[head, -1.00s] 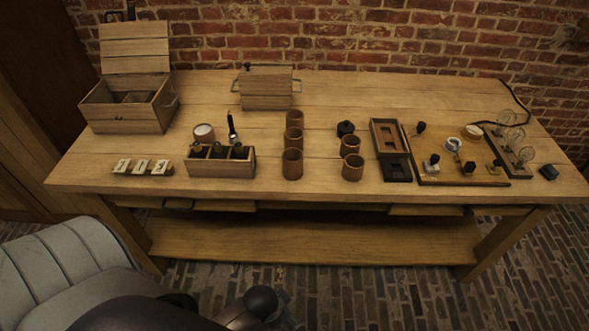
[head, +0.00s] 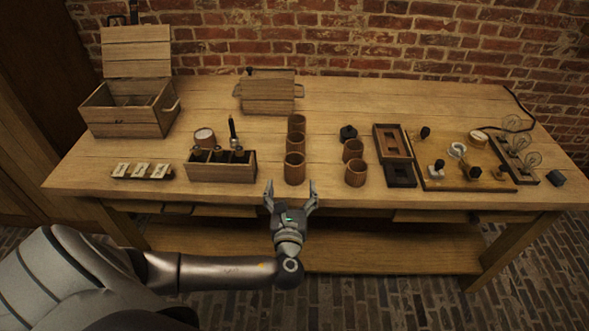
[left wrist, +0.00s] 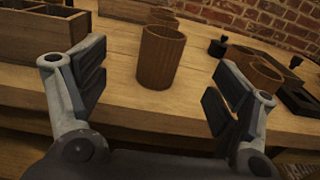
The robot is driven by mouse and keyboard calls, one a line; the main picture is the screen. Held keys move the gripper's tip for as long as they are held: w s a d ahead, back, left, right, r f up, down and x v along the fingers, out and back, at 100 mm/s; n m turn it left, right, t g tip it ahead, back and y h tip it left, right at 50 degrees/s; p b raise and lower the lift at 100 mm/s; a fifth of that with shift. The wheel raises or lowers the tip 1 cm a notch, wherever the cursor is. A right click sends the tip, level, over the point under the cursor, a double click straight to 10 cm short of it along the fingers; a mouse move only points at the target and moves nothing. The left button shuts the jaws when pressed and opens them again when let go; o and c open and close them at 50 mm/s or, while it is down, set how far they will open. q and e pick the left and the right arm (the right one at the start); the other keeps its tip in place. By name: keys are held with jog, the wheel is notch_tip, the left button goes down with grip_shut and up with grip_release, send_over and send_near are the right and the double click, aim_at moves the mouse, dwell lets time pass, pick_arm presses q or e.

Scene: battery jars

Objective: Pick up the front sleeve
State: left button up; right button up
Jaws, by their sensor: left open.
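Several brown wooden cylindrical sleeves stand upright on the bench. The front sleeve (head: 295,168) is nearest the front edge in a column of three at the middle of the table. In the left wrist view the front sleeve (left wrist: 160,57) stands beyond my fingers, between them in the picture. My left gripper (head: 290,184) is open and empty, in front of the sleeve by the table's front edge, not touching it. Its two fingers show in the left wrist view (left wrist: 158,95). My right gripper is not in view.
Two more sleeves (head: 355,173) stand to the right, with a black knob-like object behind them. A wooden box with bottles (head: 222,172) stands to the left. A lidded wooden box (head: 268,97) stands behind. Bare wood surrounds the front sleeve.

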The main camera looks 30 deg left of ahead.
pick_arm(q)
send_near(295, 153)
jog(key=shift+w+a+f, duration=0.4)
jog(key=shift+w+a, duration=0.25)
jog(key=shift+a, duration=0.05)
jog(key=shift+d+r+p+x, duration=0.15)
jog(key=shift+p+x, duration=0.25)
jog(key=shift+x, duration=0.95)
jog(key=shift+d+r+p+x, duration=0.1)
jog(key=shift+r+p+x, duration=0.2)
jog(key=shift+x, duration=1)
jog(key=shift+w+f, duration=0.1)
jog(key=c, duration=0.8)
